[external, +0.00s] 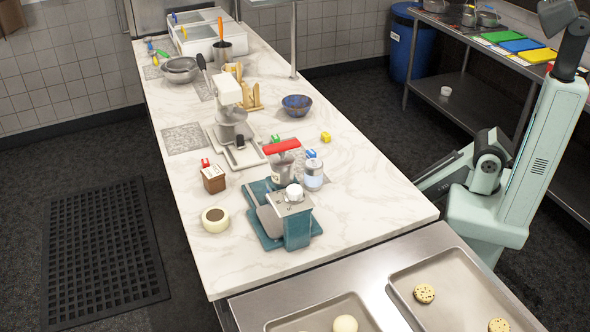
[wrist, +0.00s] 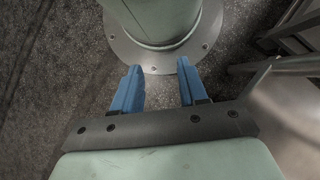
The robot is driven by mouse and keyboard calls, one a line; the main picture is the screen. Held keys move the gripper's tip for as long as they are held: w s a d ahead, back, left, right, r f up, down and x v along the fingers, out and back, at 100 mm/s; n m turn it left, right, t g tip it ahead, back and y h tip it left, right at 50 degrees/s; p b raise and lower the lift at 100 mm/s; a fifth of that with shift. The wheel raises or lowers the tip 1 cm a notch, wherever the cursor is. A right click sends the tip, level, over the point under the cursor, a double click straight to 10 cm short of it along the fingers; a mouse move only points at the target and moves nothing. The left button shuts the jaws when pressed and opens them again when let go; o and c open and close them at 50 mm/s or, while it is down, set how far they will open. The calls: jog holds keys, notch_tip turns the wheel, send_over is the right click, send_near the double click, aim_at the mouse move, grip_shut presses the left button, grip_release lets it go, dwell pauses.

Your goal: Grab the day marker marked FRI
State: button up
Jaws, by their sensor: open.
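Small coloured blocks that look like day markers lie on the marble counter in the external view: a red one (external: 205,163), a green one (external: 275,139), a blue one (external: 311,153) and a yellow one (external: 326,137). Their lettering is too small to read, so I cannot tell which is FRI. My gripper (wrist: 158,70) shows in the wrist view with its two blue fingers apart and nothing between them. It points down at the floor and my own base, away from the counter. I cannot make out its fingers in the external view.
Metal trays (external: 440,315) with dough are in front.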

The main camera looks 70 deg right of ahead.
jog(key=o, duration=0.5)
